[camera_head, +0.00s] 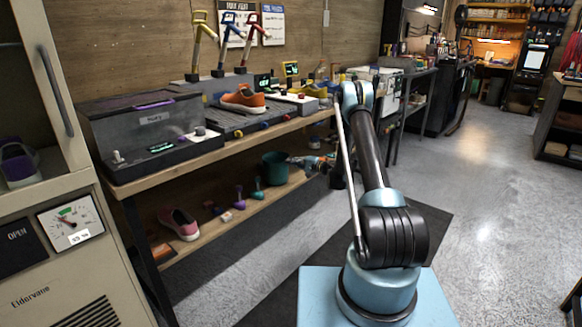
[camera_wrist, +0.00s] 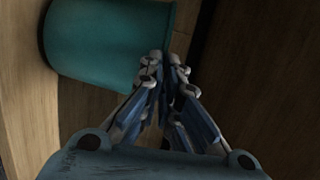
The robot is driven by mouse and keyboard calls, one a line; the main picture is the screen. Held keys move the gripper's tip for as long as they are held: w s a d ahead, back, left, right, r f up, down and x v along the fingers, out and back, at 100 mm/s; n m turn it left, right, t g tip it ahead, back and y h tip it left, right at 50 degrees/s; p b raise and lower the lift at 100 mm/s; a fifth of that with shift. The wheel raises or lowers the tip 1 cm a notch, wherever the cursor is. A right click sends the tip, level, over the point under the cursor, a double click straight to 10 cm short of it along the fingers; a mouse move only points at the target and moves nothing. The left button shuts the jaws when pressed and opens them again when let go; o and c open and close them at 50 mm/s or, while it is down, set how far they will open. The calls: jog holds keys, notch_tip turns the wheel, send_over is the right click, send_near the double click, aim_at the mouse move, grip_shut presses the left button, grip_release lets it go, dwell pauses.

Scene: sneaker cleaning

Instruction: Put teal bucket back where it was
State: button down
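The teal bucket (camera_head: 275,170) is upright on the lower wooden shelf under the workbench, toward its right end. In the wrist view, the bucket (camera_wrist: 100,42) fills the upper left and looks turned on its side because of the wrist angle. My gripper (camera_head: 291,161) reaches in from the right at the height of the bucket's rim. In the wrist view, my gripper's fingertips (camera_wrist: 167,62) are close together, one on each side of the bucket's edge, and look shut on its wall. The inside of the bucket is hidden.
Purple and teal brushes (camera_head: 240,197) stand left of the bucket on the shelf. A pink shoe (camera_head: 180,223) lies farther left. An orange drill-like tool (camera_head: 318,163) is close to the right of the bucket. The workbench top (camera_head: 222,143) hangs over the shelf. Open floor lies in front.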

jog(key=shift+f, duration=0.55)
jog(key=c, duration=1.8)
grip_release()
